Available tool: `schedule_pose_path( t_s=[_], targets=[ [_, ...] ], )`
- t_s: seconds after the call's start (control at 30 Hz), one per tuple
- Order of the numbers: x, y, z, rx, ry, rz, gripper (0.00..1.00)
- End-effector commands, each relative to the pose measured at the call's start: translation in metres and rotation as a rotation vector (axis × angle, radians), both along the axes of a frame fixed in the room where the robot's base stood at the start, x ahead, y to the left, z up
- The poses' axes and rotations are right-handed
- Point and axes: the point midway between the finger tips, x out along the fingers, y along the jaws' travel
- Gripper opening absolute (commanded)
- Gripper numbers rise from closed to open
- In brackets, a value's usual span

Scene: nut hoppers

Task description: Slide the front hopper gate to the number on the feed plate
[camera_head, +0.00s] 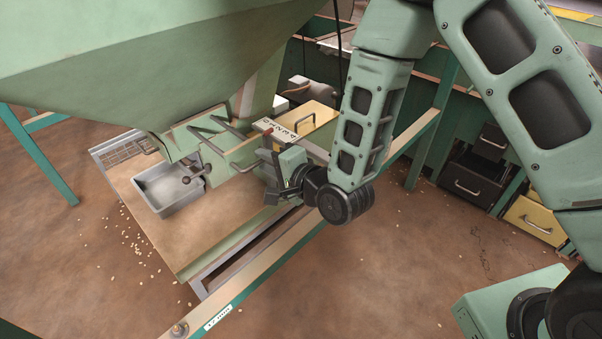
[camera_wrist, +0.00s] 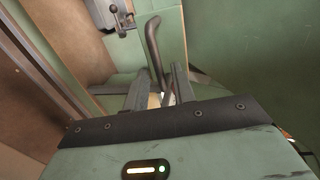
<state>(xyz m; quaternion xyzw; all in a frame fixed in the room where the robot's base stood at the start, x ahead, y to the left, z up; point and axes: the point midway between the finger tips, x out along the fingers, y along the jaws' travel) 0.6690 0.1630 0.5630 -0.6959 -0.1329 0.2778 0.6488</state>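The large green hopper (camera_head: 150,50) fills the upper left of the head view. At its lower outlet are green gate parts with a bent bar handle (camera_head: 242,166). A pale scale strip (camera_head: 284,132) with dark marks and a red pointer (camera_head: 268,131) lies beside them; its numbers are too small to read. A white plate (camera_head: 217,317) on the front rail seems to read "17 mm". My gripper (camera_head: 272,180) is beside the handle. In the wrist view its fingers (camera_wrist: 158,94) stand apart, with the dark handle (camera_wrist: 152,45) reaching between them; contact is unclear.
A metal tray (camera_head: 171,190) sits under the outlet on the wooden bench top (camera_head: 200,232). The long rail (camera_head: 265,277) crosses in front. Drawers (camera_head: 470,183) stand at the right; nuts are scattered on the floor.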

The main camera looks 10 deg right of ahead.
Motion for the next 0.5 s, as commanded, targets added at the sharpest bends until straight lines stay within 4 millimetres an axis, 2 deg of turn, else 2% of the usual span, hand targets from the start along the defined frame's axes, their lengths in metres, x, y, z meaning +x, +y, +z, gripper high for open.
schedule_pose_path(
  t_s=[0.3,0.5],
  targets=[
    [-0.059,-0.04,0.019,-0.003,0.006,0.0,0.26],
    [-0.068,-0.046,0.024,-0.002,0.006,0.001,0.26]
  ],
)
